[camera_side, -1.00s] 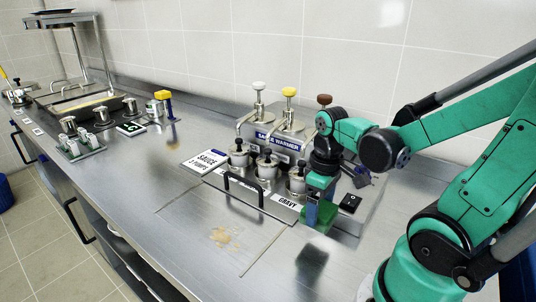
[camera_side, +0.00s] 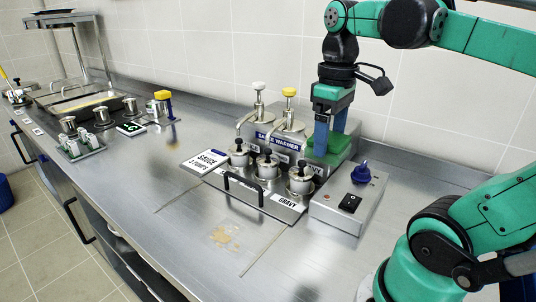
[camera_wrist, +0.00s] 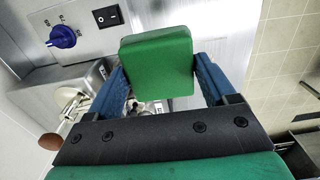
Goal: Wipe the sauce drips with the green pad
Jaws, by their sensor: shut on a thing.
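The green pad (camera_side: 329,148) is held between the blue fingers of my gripper (camera_side: 330,138), raised near the right end of the sauce warmer. In the wrist view the pad (camera_wrist: 158,55) fills the space between the two fingers (camera_wrist: 160,78). Pale brown sauce drips (camera_side: 225,238) lie on the steel counter in front of the warmer, well to the left of and below the pad. Another brownish patch (camera_side: 172,144) shows on the counter farther left.
The sauce warmer (camera_side: 279,140) has pumps on top and several lidded pots (camera_side: 300,181) in front. A control box (camera_side: 350,200) with a blue knob (camera_side: 360,173) stands at its right. A black handle (camera_side: 243,187) rises at the front. The front counter (camera_side: 185,220) is clear.

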